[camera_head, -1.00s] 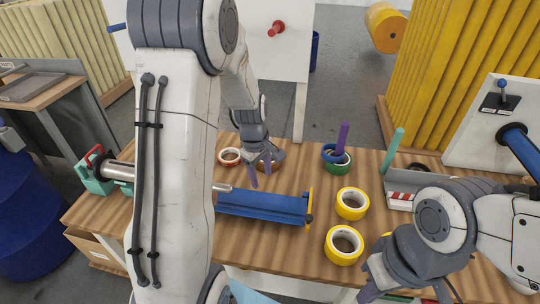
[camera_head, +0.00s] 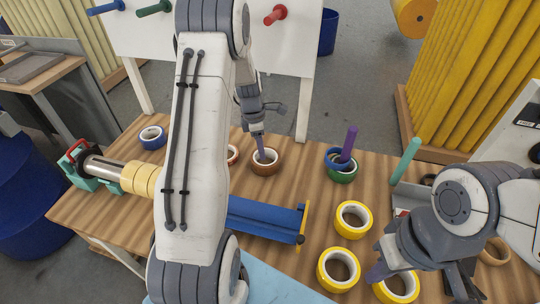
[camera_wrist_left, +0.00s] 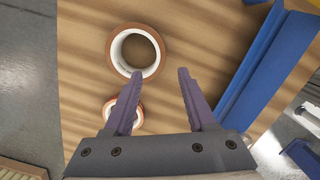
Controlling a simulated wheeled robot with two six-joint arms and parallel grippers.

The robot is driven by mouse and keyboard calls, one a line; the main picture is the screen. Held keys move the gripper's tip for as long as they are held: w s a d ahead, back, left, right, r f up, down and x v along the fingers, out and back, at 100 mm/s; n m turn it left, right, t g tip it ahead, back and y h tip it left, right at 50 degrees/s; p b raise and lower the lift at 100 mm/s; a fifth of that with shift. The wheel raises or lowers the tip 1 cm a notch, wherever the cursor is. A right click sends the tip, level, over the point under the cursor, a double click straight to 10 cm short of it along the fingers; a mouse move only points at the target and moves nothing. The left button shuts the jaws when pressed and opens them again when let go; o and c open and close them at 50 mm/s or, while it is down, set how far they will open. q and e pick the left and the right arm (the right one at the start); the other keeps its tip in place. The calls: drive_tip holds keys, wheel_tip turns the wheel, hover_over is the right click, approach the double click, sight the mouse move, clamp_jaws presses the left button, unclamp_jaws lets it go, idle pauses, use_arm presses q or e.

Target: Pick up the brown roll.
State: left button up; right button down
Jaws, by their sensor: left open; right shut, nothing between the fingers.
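The brown roll (camera_head: 267,168) lies flat on the wooden table behind the blue holder. It also shows in the left wrist view (camera_wrist_left: 159,62), with a white inner ring. My left gripper (camera_head: 261,156) is over the brown roll in the head view. In the left wrist view my left gripper (camera_wrist_left: 158,72) is open and empty, its fingers apart, with the brown roll just ahead of the left finger. My right gripper (camera_head: 376,273) is shut and empty at the lower right, near the yellow rolls.
A red roll (camera_head: 233,155) lies close beside the brown roll, partly hidden by my arm; a finger partly covers it in the wrist view (camera_wrist_left: 110,104). A blue holder (camera_head: 265,217) stands in front. Yellow rolls (camera_head: 352,234), a green roll (camera_head: 343,177) and a blue roll (camera_head: 152,142) lie around.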

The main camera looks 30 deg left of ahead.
use_arm(q)
hover_over(267, 166)
drive_tip(key=f, duration=0.4)
drive_tip(key=shift+s+a+f+p, duration=0.1)
drive_tip(key=shift+a+f+p, duration=0.15)
drive_tip(key=shift+a+p, duration=0.1)
drive_tip(key=shift+d+f+p, duration=0.2)
drive_tip(key=shift+f+p, duration=0.15)
drive_tip(key=shift+f, duration=1)
drive_tip(key=shift+d+f+p, duration=0.15)
drive_tip(key=shift+f+p, duration=0.15)
drive_tip(key=shift+f, duration=1.05)
clamp_jaws()
